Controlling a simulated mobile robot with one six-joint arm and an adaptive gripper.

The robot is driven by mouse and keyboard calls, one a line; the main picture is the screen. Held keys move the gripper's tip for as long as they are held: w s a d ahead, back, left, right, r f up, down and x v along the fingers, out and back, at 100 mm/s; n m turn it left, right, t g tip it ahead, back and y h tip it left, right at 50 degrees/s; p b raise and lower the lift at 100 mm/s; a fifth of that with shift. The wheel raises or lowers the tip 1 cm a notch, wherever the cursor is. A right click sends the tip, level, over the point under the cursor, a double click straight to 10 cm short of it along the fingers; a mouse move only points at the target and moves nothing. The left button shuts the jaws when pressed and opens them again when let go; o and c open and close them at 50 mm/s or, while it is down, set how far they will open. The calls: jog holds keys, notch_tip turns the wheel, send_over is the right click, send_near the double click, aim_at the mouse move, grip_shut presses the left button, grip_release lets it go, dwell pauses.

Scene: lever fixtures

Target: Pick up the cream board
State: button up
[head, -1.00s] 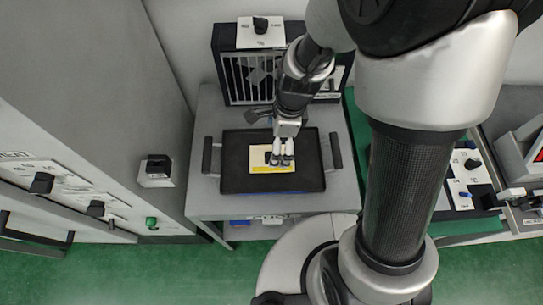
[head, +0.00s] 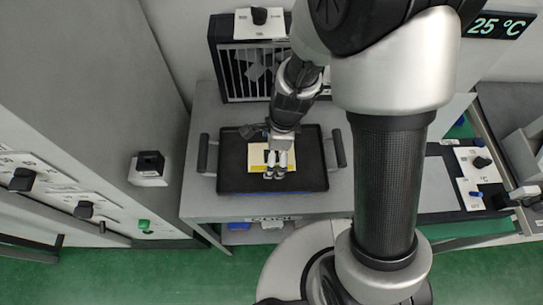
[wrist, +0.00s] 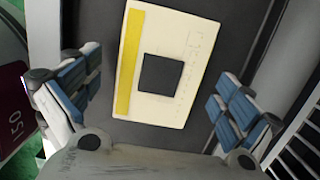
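The cream board (head: 256,158) lies flat on a black tray (head: 231,180) in the head view. It has a yellow strip along one edge and a dark square in its middle. In the wrist view the cream board (wrist: 196,60) fills the upper middle. The height of the fingertips above the board is hard to tell.
The tray has raised handles on both sides and sits on a grey table (head: 195,205). A grilled black box (head: 232,75) with a knob plate stands behind it. A grey cabinet wall with knobs (head: 85,209) is on the left. More knob panels (head: 478,163) are on the right.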

jog(key=c, duration=1.1)
